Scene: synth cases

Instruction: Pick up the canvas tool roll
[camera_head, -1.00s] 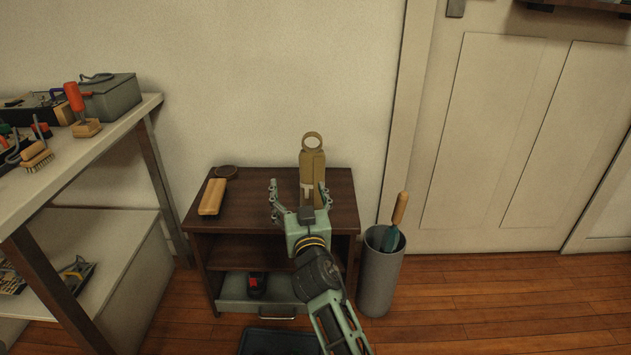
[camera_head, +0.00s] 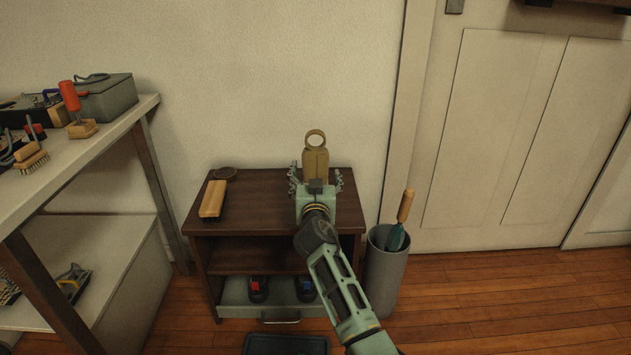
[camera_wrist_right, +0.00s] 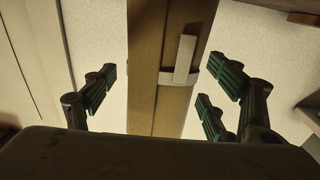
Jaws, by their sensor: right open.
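The canvas tool roll (camera_head: 315,160) is tan and stands upright at the back of the dark brown cabinet top, with a ring showing at its upper end. Its lower part is hidden behind my right gripper (camera_head: 316,178). In the right wrist view the roll (camera_wrist_right: 145,60) has a pale strap and lies between the spread fingers of my right gripper (camera_wrist_right: 160,78). A gap shows on both sides, so the fingers do not seem to touch it. My left gripper is not in view.
A grey bin (camera_head: 386,275) with a wooden-handled tool stands to the right. A workbench (camera_head: 100,140) with tools is at left. The wall is close behind.

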